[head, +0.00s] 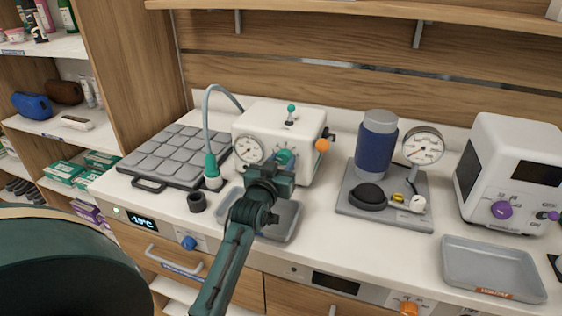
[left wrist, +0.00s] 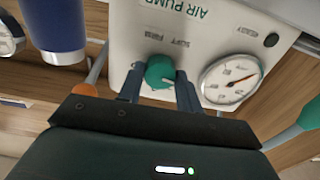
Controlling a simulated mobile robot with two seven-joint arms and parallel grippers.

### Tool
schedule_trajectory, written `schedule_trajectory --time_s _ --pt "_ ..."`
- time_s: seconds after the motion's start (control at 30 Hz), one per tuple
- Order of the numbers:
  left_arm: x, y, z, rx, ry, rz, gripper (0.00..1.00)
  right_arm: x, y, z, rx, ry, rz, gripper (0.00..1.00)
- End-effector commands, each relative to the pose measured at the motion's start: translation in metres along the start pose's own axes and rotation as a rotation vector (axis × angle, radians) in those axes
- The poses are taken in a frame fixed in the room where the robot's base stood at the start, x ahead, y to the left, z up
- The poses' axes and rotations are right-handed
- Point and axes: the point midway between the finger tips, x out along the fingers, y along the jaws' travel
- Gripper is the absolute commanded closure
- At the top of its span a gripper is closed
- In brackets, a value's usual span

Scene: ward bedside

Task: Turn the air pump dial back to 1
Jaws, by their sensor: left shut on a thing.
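The air pump (head: 304,122) is a white box on the counter, with a round gauge (head: 248,149) on its front. Its green dial (head: 286,157) is partly hidden behind my left gripper (head: 277,172) in the head view. In the left wrist view the pump's front (left wrist: 215,48) appears upside down, and the green dial (left wrist: 160,71) sits between the two fingers of my left gripper (left wrist: 160,88). The gripper is shut on the dial. The setting that the dial points at is too small to read. My right gripper is not in view.
A grey tray (head: 284,226) lies under my left arm. A green-ended hose (head: 212,166) and a dark ring (head: 197,202) stand left of the pump. A blue cylinder with a gauge (head: 375,150) and a white device (head: 512,165) stand to the right.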

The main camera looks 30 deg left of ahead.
Motion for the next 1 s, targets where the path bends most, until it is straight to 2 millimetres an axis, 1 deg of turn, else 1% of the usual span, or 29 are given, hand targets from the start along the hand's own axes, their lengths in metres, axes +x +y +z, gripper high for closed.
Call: schedule_trajectory --time_s 0.27,0.3,0.53,0.73,0.83,0.93,1.0 --pt "0.0 0.0 0.0 -0.004 -0.001 0.0 0.88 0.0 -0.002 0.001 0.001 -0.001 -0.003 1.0" --pt "0.0 0.0 0.0 -0.004 -0.001 0.0 0.62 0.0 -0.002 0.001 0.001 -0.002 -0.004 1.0" --pt "0.0 0.0 0.0 -0.002 0.0 0.0 0.43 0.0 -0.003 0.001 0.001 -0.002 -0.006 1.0" --pt "0.0 0.0 0.0 -0.001 0.0 0.0 0.43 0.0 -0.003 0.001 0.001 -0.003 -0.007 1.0" --pt "0.0 0.0 -0.004 -0.001 0.002 0.0 0.43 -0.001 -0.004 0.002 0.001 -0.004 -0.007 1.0" --pt "0.0 0.0 -0.017 -0.001 0.004 0.0 0.43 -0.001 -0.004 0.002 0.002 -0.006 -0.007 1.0" --pt "0.0 0.001 -0.03 -0.002 0.006 0.0 0.43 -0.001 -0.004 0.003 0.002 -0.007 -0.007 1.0"
